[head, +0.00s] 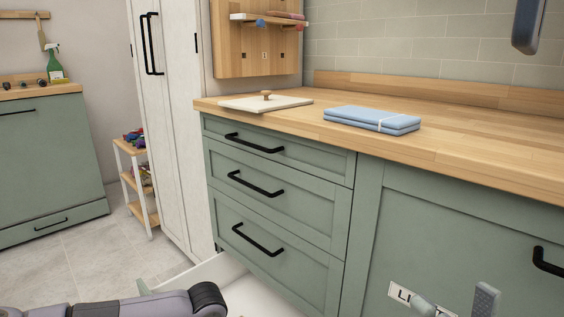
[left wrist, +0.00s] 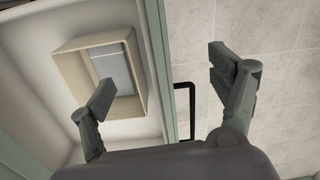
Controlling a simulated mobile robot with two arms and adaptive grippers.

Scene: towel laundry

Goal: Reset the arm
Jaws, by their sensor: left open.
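In the left wrist view my left gripper (left wrist: 160,78) is open and empty. Its fingers are wide apart over an open drawer's green front edge (left wrist: 160,60), one above the inside and one above the floor side. I cannot tell whether they touch the drawer. In the head view my left arm (head: 165,304) reaches in along the bottom left; its fingers are out of the picture. Two grey fingertips, which look like my right gripper (head: 457,300), stand apart at the bottom right with nothing between them.
The open drawer (head: 225,272) holds a wooden box (left wrist: 75,62) with a blue-grey cloth (left wrist: 118,72). Folded blue towels (head: 370,117) and a white board (head: 245,104) lie on the wooden counter (head: 480,150). A small shelf (head: 125,150) stands left of the white cabinet (head: 165,120). Open floor (head: 95,255) lies at left.

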